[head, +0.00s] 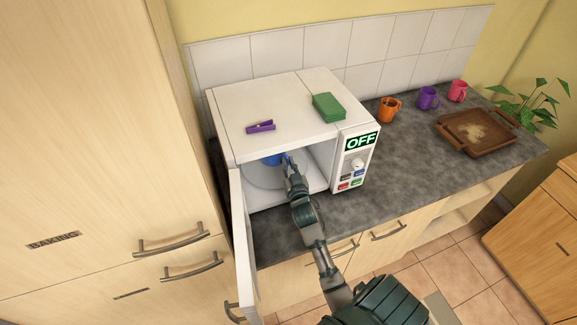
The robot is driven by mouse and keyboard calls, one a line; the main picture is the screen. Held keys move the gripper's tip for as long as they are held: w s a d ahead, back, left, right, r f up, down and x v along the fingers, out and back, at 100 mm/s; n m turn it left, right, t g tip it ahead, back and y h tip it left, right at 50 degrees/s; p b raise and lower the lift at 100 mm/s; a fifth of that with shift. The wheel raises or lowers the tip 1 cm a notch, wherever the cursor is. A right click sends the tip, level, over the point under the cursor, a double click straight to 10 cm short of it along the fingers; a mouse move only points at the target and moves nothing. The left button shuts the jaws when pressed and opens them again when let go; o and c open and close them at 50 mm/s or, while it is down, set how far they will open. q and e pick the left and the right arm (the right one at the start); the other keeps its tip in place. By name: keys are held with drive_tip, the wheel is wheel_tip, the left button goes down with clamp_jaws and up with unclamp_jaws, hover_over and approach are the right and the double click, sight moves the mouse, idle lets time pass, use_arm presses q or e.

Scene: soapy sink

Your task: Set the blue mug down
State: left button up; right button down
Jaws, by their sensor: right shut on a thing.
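The blue mug (271,159) is inside the open microwave (265,95), partly hidden by the top edge of the opening and by my right gripper. My right gripper (284,160) reaches into the microwave and is shut on the mug. The mug is over the back part of the pale round turntable (262,180). I cannot tell whether its base touches the turntable. The microwave display (361,141) reads OFF. My left gripper is not in view.
The microwave door (243,245) hangs open at the left. A purple clip (261,127) and a green block (328,106) lie on top. Orange (389,110), purple (427,98) and pink (457,91) mugs and a brown tray (478,147) stand right on the counter.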

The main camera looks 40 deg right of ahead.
drive_tip(key=shift+f, duration=0.3)
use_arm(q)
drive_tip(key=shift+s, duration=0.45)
use_arm(e)
drive_tip(key=shift+d, duration=0.15)
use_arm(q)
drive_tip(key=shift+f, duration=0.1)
use_arm(e)
drive_tip(key=shift+f, duration=0.2)
